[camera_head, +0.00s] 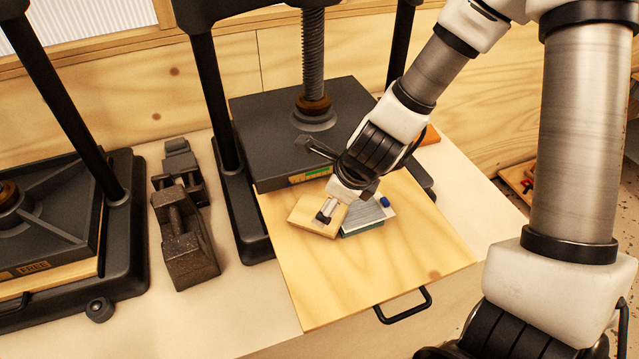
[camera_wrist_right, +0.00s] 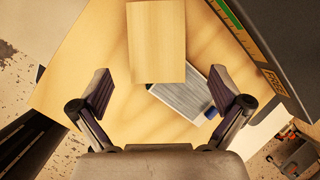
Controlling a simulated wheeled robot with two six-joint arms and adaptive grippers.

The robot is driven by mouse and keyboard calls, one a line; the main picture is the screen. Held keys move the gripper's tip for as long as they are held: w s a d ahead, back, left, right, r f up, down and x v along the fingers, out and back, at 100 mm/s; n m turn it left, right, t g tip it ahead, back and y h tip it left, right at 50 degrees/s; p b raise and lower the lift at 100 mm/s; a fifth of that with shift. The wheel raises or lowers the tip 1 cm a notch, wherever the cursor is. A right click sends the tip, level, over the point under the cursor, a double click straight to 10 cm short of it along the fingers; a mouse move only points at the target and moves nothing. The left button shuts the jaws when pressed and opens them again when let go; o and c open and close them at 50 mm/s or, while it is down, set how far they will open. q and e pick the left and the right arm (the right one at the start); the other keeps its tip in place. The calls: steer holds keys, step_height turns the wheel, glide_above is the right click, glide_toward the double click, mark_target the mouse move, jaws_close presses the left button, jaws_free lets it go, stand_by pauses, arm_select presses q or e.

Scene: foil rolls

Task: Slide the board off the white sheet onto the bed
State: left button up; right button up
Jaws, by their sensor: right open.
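A small pale wooden board (camera_head: 310,218) lies tilted on the large plywood bed (camera_head: 420,255); the board also shows in the right wrist view (camera_wrist_right: 157,40). Its one edge seems to overlap the grey-topped slab (camera_head: 362,218) with a teal side. A white sheet (camera_head: 385,212) shows only as a narrow strip beside that slab, with a blue thing (camera_head: 384,201) at its edge. My right gripper (camera_head: 332,205) is over the board. In the right wrist view its fingers (camera_wrist_right: 165,88) are open and apart, with the board ahead between them. My left gripper is not in view.
The dark press plate (camera_head: 300,120) with its screw and columns stands behind the bed's rear edge. A black handle (camera_head: 404,305) sticks out in front. Metal vises (camera_head: 185,235) and a second press (camera_head: 50,220) stand at left. The bed's front part is clear.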

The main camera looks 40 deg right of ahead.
mark_target(306, 208)
steer(key=shift+s+d+r, duration=0.15)
steer(key=shift+s+r, duration=0.1)
steer(key=shift+s, duration=0.95)
steer(key=b+x, duration=0.2)
steer(key=x, duration=0.1)
steer(key=w+b+x, duration=0.1)
steer(key=b+x, duration=0.1)
steer(key=x, duration=0.2)
steer(key=shift+w, duration=0.1)
steer(key=shift+f, duration=0.4)
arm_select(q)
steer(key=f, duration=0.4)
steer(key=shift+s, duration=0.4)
arm_select(e)
steer(key=shift+w, duration=0.25)
steer(key=shift+a+f, duration=0.1)
steer(key=shift+a, duration=0.1)
steer(key=c, duration=1.1)
